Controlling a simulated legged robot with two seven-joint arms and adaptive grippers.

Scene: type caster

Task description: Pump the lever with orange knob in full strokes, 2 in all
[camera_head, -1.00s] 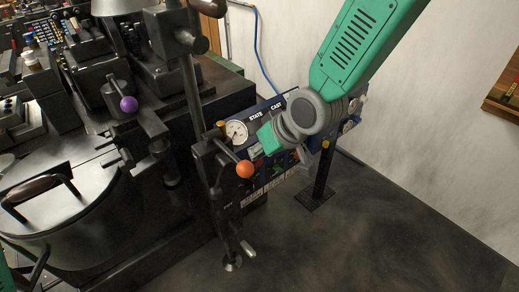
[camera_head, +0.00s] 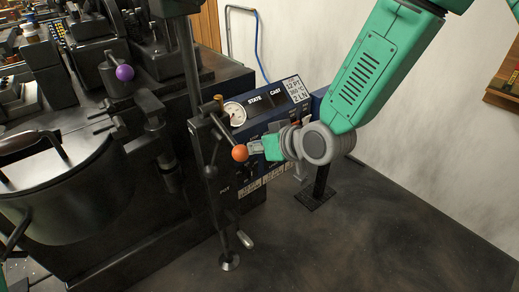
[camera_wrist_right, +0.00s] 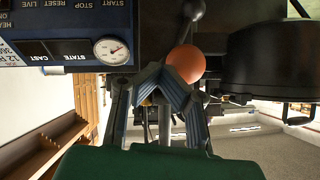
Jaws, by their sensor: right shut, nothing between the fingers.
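The orange knob (camera_head: 240,153) is on the end of a short dark lever (camera_head: 224,133) on the upright post of the black machine. The lever slopes down to the right toward the knob. My right gripper (camera_head: 254,147) is just right of the knob in the head view, its fingers pointing at it. In the right wrist view the orange knob (camera_wrist_right: 186,62) is right at the closed fingertips (camera_wrist_right: 165,75), with nothing held between them. I cannot tell whether the fingertips touch the knob. My left gripper is not in view.
A control panel (camera_head: 265,104) with a round gauge (camera_head: 235,113) is behind the lever. A purple knob (camera_head: 124,73) stands on the machine at the upper left, above a large round pot (camera_head: 60,200).

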